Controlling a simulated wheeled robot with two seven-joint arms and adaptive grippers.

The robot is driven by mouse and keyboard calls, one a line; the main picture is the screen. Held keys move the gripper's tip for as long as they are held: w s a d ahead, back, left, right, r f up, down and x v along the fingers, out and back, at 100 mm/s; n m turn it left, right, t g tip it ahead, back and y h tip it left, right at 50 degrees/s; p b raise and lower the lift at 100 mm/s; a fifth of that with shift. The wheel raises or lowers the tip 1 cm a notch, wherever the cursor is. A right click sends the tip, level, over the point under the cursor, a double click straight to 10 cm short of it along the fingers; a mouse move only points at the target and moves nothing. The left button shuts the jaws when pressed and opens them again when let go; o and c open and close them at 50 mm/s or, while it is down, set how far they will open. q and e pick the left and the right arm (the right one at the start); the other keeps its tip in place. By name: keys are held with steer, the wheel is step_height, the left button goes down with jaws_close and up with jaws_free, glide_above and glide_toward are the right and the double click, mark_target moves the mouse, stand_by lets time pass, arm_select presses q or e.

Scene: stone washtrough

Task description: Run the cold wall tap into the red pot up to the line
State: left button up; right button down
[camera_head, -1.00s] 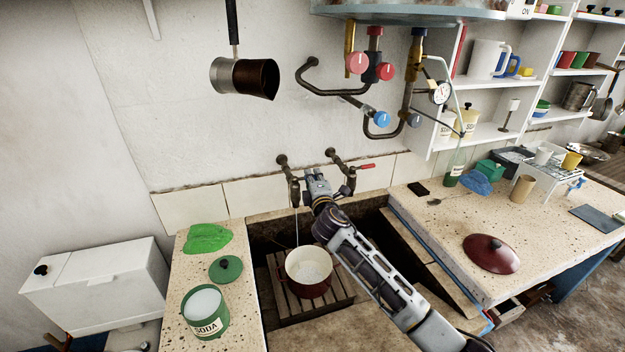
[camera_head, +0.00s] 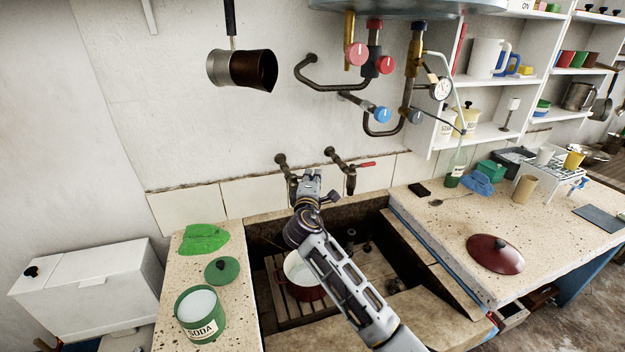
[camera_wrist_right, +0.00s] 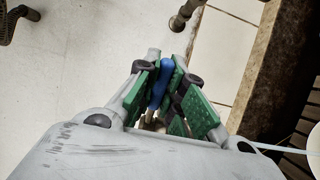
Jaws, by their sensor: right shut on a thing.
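The red pot (camera_head: 312,292) stands on a wooden slatted rack in the trough, partly hidden by my right arm; its fill line and water level cannot be made out. The cold wall tap is the left of two wall taps, its pipe (camera_head: 282,161) showing above my gripper. My right gripper (camera_head: 310,178) is at this tap. In the wrist view, its green-padded fingers (camera_wrist_right: 165,95) are shut on the blue tap handle (camera_wrist_right: 158,88). A thin pale line, seemingly the water stream (camera_wrist_right: 275,149), runs off to the right there. My left gripper is out of view.
The red-handled tap (camera_head: 352,170) is close to the right of my gripper. A soda tin (camera_head: 201,316), green lid (camera_head: 222,270) and green cloth (camera_head: 203,239) lie on the left ledge. A dark red lid (camera_head: 495,254) lies on the right counter. Pipes with valves (camera_head: 382,115) hang above.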

steer(key=c, duration=1.5)
jaws_free()
steer(key=s+a, duration=0.1)
steer(key=s, duration=1.1)
steer(key=shift+a, duration=0.2)
